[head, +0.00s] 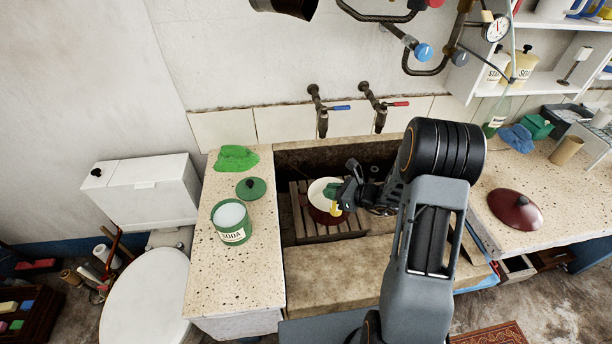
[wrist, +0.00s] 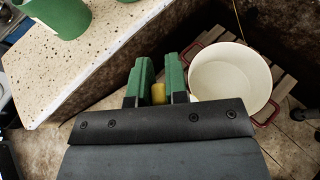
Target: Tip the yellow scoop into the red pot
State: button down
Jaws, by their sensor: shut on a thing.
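The red pot (head: 317,189) has a cream inside and stands on a wooden slatted rack in the stone trough. In the wrist view the pot (wrist: 230,80) is to the right of my gripper (wrist: 159,76), with its red handles showing. My gripper (head: 338,192) has green fingers and is shut on the yellow scoop. Only a small yellow part of the scoop (wrist: 158,93) shows between the fingers, and a bit of the scoop (head: 335,209) shows in the head view against the pot. The scoop's bowl, its tilt and any contents are hidden or too small to tell.
A green SODA tin (head: 232,234) stands open on the left ledge, with its green lid (head: 251,188) and a green cloth (head: 236,158) behind it. A dark red lid (head: 515,208) lies on the right ledge. Two taps (head: 321,112) hang over the trough's back.

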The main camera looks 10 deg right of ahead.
jog(key=w+a+f+m+t+h+b, duration=0.1)
jog(key=w+b, duration=0.4)
jog(key=b, duration=0.6)
jog(key=w+a+f+m+t+h+b, duration=0.2)
jog(key=w+b, duration=0.4)
jog(key=b, duration=0.6)
jog(key=shift+w+a+f+m+t+h, duration=0.25)
jog(key=shift+a+m+t+h, duration=0.35)
jog(key=shift+a+m+h, duration=0.75)
jog(key=shift+s+d, duration=0.1)
jog(key=shift+d, duration=0.05)
jog(key=shift+s+d+r+m+t+y, duration=0.15)
jog(key=shift+d+m+y, duration=0.2)
jog(key=shift+d, duration=0.2)
jog(key=shift+d+r+m+t+y, duration=0.2)
jog(key=shift+d+m, duration=0.1)
jog(key=shift+d, duration=0.25)
jog(key=shift+s+d+r+m+t+y+b, duration=0.15)
jog(key=shift+d+m+y+b, duration=0.15)
jog(key=shift+d, duration=0.3)
jog(key=shift+w+d+f+m+t+y+b, duration=0.1)
jog(key=shift+d+m+y, duration=0.1)
jog(key=shift+d+m, duration=0.3)
jog(key=shift+d, duration=0.1)
